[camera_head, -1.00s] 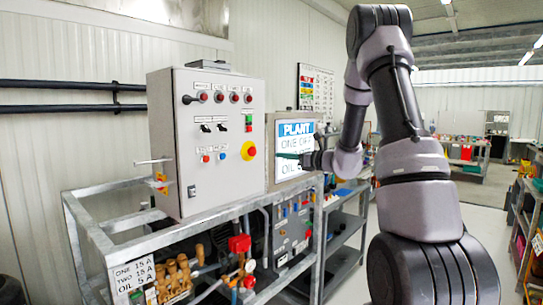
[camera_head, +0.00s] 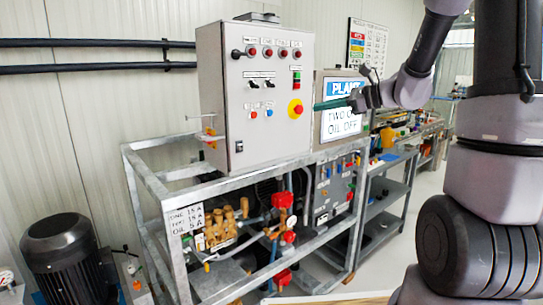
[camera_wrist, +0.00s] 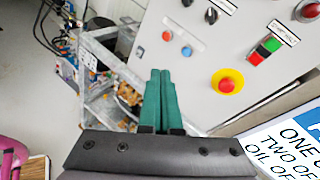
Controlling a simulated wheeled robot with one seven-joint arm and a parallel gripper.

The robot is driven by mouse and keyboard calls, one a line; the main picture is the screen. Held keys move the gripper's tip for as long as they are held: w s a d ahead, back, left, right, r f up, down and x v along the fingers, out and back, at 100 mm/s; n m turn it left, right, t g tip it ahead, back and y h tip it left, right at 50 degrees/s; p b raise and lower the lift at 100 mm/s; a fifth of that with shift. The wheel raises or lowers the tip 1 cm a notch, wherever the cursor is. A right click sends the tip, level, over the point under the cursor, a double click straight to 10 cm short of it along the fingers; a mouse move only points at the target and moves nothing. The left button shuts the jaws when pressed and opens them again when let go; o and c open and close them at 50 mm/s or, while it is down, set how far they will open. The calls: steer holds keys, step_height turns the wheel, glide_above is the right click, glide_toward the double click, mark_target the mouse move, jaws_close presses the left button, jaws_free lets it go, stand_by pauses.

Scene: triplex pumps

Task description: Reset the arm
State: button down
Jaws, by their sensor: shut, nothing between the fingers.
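My gripper (camera_head: 334,104) has green fingers and stands in front of the plant display (camera_head: 345,122), to the right of the grey control box (camera_head: 265,130). In the wrist view my gripper (camera_wrist: 161,78) has its two green fingers together with nothing between them. The control box also shows there (camera_wrist: 205,50), with its red and yellow stop button (camera_wrist: 228,81) to the right of the fingers. My arm covers part of the display in the head view. In the wrist view, lines beginning ONE, TWO and OIL show on the display (camera_wrist: 290,140), cut off by the frame.
A metal frame (camera_head: 150,182) carries the control box above brass and red pump fittings (camera_head: 225,228). A black motor (camera_head: 66,255) stands on the floor at lower left. Metal shelves (camera_head: 385,205) stand to the right. A wall chart (camera_head: 367,45) hangs behind.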

steer(key=s+a+r+n+g+h, duration=0.1)
steer(key=s+n+g+h, duration=0.3)
steer(key=s+n, duration=0.85)
steer(key=s+d+r+n+t+h, duration=0.2)
steer(key=s+d+n+t+h, duration=0.1)
steer(key=s+d+h, duration=0.4)
steer(key=s+t, duration=0.1)
steer(key=s, duration=0.2)
steer(key=shift+s, duration=0.35)
